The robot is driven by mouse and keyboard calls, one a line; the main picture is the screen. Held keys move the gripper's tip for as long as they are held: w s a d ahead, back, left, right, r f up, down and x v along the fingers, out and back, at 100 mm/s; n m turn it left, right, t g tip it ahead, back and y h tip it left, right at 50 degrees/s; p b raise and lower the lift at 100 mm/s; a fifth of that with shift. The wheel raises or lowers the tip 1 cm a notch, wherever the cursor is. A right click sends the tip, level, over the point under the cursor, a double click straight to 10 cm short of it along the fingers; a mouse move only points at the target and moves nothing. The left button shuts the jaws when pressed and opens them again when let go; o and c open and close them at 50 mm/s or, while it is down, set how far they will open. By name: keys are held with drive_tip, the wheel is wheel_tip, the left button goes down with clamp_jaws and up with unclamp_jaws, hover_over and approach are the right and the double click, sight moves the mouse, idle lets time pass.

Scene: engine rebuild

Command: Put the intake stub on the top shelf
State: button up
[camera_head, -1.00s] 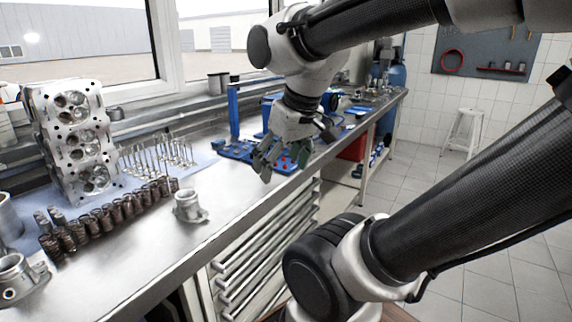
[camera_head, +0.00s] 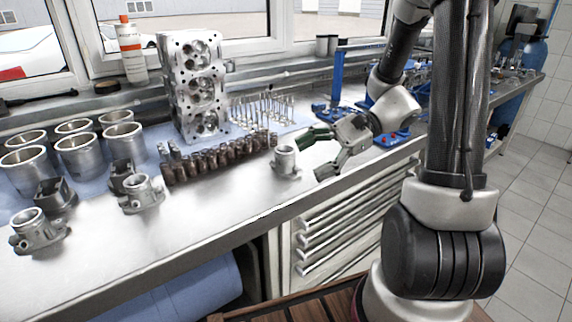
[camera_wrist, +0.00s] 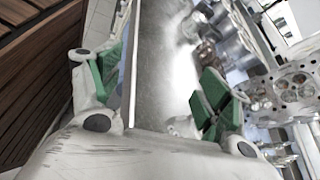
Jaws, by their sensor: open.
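A small silvery flanged stub (camera_head: 286,162) stands upright on the steel workbench (camera_head: 225,215), near its front edge. Similar flanged stubs, one at the front left (camera_head: 38,232) and one left of centre (camera_head: 142,195), stand further left; I cannot tell by looks which is the intake stub. My gripper (camera_head: 309,157) is open and empty just to the right of the nearest stub, its fingers pointing left toward it. In the wrist view my gripper (camera_wrist: 160,88) shows its green-padded fingers spread wide above the bench edge. I cannot make out a top shelf.
A cylinder head (camera_head: 196,90) stands at the back, with valves (camera_head: 262,110) beside it and a row of dark springs (camera_head: 215,160) in front. Several cylinder liners (camera_head: 78,155) and two dark parts fill the left. Bare bench lies in front.

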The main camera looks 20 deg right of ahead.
sight(286, 151)
drive_tip(key=w+d+f+m+t+y, duration=0.1)
drive_tip(key=w+f+m+t, duration=0.1)
drive_tip(key=w+m, duration=0.1)
drive_tip(key=w+d+f+m+t, duration=0.2)
drive_tip(key=w+m+t, duration=0.1)
drive_tip(key=w, duration=0.1)
drive_tip(key=w+d+f+m+t+y, duration=0.1)
drive_tip(key=w+d+f+m+t, duration=0.1)
drive_tip(key=w, duration=0.2)
drive_tip(key=shift+m+y, duration=0.3)
drive_tip(key=shift+m, duration=0.1)
drive_tip(key=shift+w+a+f+t, duration=0.15)
drive_tip(key=shift+w+t, duration=0.1)
drive_tip(key=shift+t, duration=0.15)
drive_tip(key=x, duration=0.7)
drive_tip(key=shift+s+a, duration=0.15)
drive_tip(key=shift+a, duration=0.1)
drive_tip(key=shift+c, duration=0.4)
drive_tip(key=shift+r, duration=0.25)
drive_tip(key=c, duration=1.4)
